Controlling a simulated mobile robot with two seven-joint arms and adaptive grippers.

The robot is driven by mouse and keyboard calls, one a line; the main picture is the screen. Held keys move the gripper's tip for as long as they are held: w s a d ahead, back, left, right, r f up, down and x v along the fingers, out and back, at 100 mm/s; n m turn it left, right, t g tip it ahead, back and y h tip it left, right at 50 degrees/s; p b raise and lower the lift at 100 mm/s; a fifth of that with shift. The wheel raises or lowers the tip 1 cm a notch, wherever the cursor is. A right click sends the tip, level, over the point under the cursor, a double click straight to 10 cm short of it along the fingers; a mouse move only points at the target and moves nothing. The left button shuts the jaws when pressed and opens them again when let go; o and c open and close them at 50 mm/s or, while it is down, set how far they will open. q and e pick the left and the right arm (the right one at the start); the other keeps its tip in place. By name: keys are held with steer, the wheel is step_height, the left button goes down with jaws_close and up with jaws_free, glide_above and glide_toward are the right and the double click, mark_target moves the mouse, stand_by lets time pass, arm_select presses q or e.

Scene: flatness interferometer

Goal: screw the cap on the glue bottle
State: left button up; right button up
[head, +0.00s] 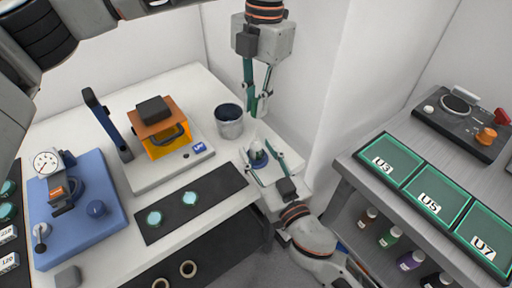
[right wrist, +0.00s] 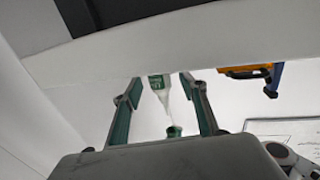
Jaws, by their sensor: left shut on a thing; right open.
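The glue bottle (head: 258,157) stands upright at the table's right end, between the spread fingers of my right gripper (head: 264,164), which is open. The right wrist view shows the bottle (right wrist: 158,82) upside down in the picture, white with a green label and a pale tapered nozzle, with a gap to each finger. A small green piece (right wrist: 174,131), seemingly the cap, shows near the nozzle tip; I cannot tell whether they touch. My left gripper (head: 256,112) points down above the bottle, shut on what seems to be the cap, mostly hidden between its fingertips.
A grey metal cup (head: 229,121) stands close to my left fingers. An orange device (head: 166,139) on a white base, a black mat (head: 215,201) and a blue gauge stand (head: 85,215) fill the table leftward. A side shelf with green-framed trays (head: 389,158) stands to the right.

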steer(key=shift+x, duration=1)
jaws_close()
arm_select(q)
glide_above(255, 136)
steer(key=shift+w+d+f, duration=0.1)
steer(key=shift+w+f, duration=0.05)
steer(key=shift+f, duration=2.35)
steer(key=shift+f, duration=0.1)
steer(key=shift+f, duration=0.8)
steer(key=shift+f, duration=0.55)
